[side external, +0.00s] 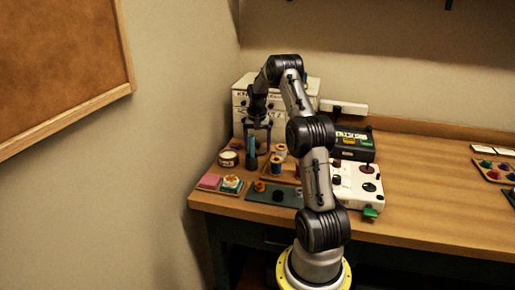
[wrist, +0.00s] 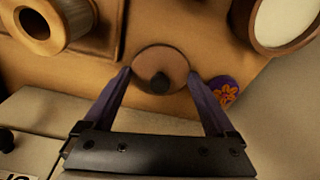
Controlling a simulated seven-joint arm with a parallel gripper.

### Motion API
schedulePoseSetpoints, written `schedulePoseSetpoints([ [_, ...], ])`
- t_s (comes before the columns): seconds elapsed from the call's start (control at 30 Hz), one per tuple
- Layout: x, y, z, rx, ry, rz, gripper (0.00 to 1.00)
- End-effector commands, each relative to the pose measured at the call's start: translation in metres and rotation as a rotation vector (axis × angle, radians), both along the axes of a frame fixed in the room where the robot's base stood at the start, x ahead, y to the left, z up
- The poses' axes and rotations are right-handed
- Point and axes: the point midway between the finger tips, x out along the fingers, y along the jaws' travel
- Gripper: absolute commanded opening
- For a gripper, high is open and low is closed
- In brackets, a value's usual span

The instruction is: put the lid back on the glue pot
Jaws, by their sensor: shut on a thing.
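The lid is a round brownish disc (wrist: 146,58) with a dark knob, seen between my fingertips in the wrist view. My gripper (wrist: 159,74) is shut on the lid's rim, one finger on each side. The glue pot (wrist: 284,22) is a round brown-walled pot with a pale, open-looking top, at the upper right of the wrist view and apart from the lid. In the side view the pot (side external: 228,159) stands at the table's left end, with my gripper (side external: 258,148) to its right and higher. I cannot make out the lid clearly there.
A wooden spool (wrist: 40,24) is at the upper left of the wrist view, and a purple patch with an orange flower (wrist: 225,91) lies right of my fingers. Labelled boxes (side external: 241,96) stand behind. Trays of sewing items (side external: 273,191) and a white machine (side external: 357,184) crowd the front.

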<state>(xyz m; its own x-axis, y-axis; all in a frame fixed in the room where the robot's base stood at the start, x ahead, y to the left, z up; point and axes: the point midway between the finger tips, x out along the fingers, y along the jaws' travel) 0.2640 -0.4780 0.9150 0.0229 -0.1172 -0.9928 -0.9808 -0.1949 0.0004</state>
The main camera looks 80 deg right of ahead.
Motion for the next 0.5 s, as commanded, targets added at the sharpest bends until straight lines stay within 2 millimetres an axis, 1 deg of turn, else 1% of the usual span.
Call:
schedulePoseSetpoints([
  [0.17, 0.001, -0.001, 0.022, -0.005, -0.003, 0.0, 0.37],
  [0.4, 0.001, -0.001, 0.069, -0.006, -0.003, 0.0, 0.37],
  [0.5, 0.0, -0.001, 0.083, -0.004, -0.003, 0.0, 0.37],
])
